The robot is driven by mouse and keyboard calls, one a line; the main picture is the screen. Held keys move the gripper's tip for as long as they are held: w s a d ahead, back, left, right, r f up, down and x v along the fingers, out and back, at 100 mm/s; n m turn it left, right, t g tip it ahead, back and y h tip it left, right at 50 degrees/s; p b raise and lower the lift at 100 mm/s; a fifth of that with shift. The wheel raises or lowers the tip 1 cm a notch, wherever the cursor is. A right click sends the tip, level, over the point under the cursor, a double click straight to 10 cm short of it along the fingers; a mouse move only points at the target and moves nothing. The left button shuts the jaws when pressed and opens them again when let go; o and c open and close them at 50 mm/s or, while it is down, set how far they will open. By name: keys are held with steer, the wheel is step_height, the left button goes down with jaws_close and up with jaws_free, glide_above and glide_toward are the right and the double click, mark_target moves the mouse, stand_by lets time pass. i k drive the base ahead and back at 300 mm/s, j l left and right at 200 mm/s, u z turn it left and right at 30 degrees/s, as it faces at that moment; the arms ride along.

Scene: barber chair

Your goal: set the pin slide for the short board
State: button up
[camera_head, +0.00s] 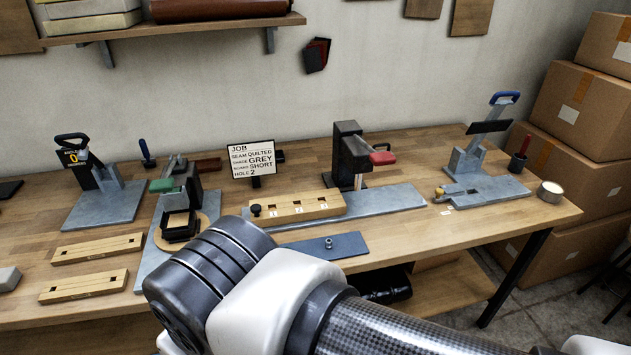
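A wooden block (296,206) with square holes marked by numerals, apparently 1, 2 and 3, stands on a long grey plate (398,198) at mid-bench. A black knob (256,210) sits at its left end; I cannot tell its exact setting. A job card (251,159) reads quilted seam, grey, short board, hole 2. Two wooden bars (97,248) (84,286) lie at the left; their lengths look similar and their small marks are unreadable. My arm crosses the lower middle, in front of the bench edge. My gripper is not visible.
A black-framed fixture (180,226) on a round wooden disc is left of the block. A press with a red handle (382,158) stands behind the plate. A blue-handled press (490,140) is at right, a dial stand (97,185) at left. A blue-grey plate (326,246) lies in front.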

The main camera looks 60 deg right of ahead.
mark_target(439, 192)
steer(key=z, duration=2.9)
steer(key=i+j+z, duration=0.15)
steer(key=i+z, duration=0.2)
steer(key=i, duration=0.7)
